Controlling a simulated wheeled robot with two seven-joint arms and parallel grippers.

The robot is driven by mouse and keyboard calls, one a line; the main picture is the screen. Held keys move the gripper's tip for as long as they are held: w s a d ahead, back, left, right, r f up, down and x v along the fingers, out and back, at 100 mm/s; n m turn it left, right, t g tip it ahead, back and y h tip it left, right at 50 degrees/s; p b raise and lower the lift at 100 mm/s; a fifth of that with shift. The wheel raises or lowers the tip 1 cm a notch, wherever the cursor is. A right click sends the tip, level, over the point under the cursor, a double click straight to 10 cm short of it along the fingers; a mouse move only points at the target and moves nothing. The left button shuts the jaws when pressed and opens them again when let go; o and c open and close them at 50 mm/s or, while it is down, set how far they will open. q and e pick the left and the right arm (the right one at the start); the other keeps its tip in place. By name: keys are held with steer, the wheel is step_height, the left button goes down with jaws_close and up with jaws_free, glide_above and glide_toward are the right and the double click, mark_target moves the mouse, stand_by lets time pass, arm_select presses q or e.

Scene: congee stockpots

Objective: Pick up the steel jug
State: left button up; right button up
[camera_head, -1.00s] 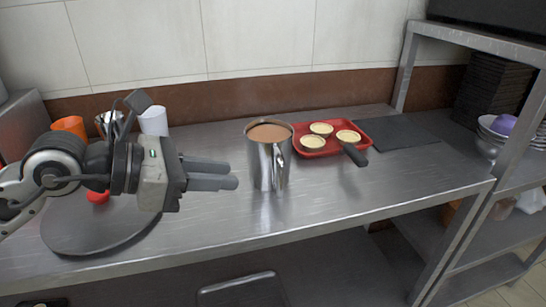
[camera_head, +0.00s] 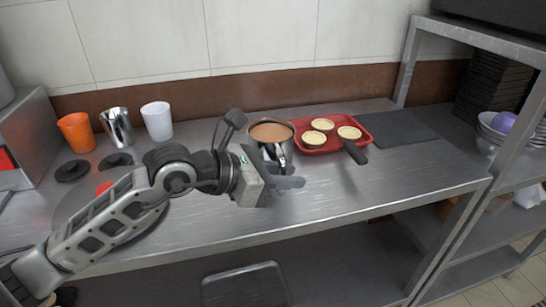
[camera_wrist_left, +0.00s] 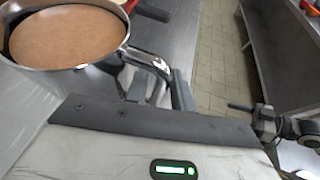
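The steel jug (camera_head: 262,151), full of brown liquid, stands upright on the steel counter. Its body is partly hidden behind my left gripper (camera_head: 287,179). In the left wrist view the jug's round rim (camera_wrist_left: 62,68) fills the upper left, and its shiny handle (camera_wrist_left: 152,62) reaches down between the two dark fingers of my left gripper (camera_wrist_left: 160,92). The fingers stand apart with a gap around the handle; I see no firm grip. Part of my right arm shows at the right of the left wrist view, too small to read its gripper (camera_wrist_left: 242,107).
Right of the jug is a red tray (camera_head: 361,122) with three tarts and a dark handle (camera_head: 355,153) beside it. A dark mat (camera_head: 398,131) lies farther right. An orange cup (camera_head: 77,133), a steel cup (camera_head: 117,127) and a white cup (camera_head: 157,121) stand back left. The right front counter is clear.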

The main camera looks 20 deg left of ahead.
arm_select(q)
steer(key=shift+w+d+f, duration=0.25)
steer(key=shift+w+d, duration=0.15)
steer(key=shift+d, duration=0.05)
jaws_close()
steer(key=shift+r, duration=0.15)
